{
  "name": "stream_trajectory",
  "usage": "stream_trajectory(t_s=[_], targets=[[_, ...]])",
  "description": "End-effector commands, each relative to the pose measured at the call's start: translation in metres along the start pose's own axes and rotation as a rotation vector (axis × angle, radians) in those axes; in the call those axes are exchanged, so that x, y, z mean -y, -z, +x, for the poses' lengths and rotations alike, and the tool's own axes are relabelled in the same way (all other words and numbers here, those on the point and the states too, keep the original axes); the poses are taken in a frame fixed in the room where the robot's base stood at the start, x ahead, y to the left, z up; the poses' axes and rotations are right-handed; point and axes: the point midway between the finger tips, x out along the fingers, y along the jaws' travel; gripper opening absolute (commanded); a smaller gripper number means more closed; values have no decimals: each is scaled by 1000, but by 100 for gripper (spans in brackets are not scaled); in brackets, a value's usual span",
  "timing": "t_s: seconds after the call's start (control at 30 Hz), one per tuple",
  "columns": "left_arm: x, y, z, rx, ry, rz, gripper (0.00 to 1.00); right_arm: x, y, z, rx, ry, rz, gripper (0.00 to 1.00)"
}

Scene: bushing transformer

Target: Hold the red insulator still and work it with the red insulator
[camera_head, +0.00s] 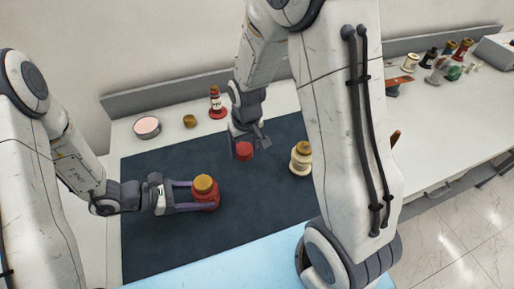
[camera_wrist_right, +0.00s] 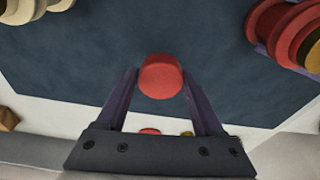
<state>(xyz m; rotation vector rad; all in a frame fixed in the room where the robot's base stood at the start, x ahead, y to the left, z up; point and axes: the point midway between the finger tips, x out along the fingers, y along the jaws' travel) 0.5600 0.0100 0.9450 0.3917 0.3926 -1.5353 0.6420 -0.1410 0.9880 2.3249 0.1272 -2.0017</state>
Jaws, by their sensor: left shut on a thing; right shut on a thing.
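My left gripper (camera_head: 208,193) is shut around a red insulator (camera_head: 205,200) with a brass-yellow top, upright on the left part of the dark mat. That insulator also shows at the upper right of the right wrist view (camera_wrist_right: 283,28), with a purple finger beside it. My right gripper (camera_head: 245,146) is shut on a small round red insulator piece (camera_head: 244,152), to the right of and behind the left-held insulator. In the right wrist view the red piece (camera_wrist_right: 160,76) sits between the fingertips. The two red parts are apart. The underside of the held piece is hidden.
A cream insulator (camera_head: 301,160) stands on the mat's right side. A red-and-white insulator (camera_head: 216,105), a brass cap (camera_head: 190,121) and a round pink-topped dish (camera_head: 147,128) stand behind the dark mat (camera_head: 160,245). Several parts crowd the right bench. The mat's front is clear.

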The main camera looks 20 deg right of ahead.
Motion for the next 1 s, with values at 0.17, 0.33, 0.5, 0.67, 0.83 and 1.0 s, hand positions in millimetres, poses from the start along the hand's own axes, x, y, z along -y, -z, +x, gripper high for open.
stream_trajectory(t_s=[0.17, 0.33, 0.5, 0.67, 0.83, 1.0], targets=[[0, 0, 0, 1, -1, 1, 31, 68, -9, -51, -8, 24, -169, 18], [0, 0, 0, 1, -1, 1, 31, 114, -32, -91, -6, 39, -299, 18], [0, 0, 0, 1, -1, 0, 31, 137, -49, -114, -2, 46, -371, 18], [0, 0, 0, 1, -1, 0, 31, 142, -55, -118, 0, 48, -391, 18], [0, 0, 0, 1, -1, 0, 31, 141, -57, -108, 3, 47, -389, 18], [0, 0, 0, 1, -1, 1, 31, 141, -59, -94, 3, 47, -388, 18]])
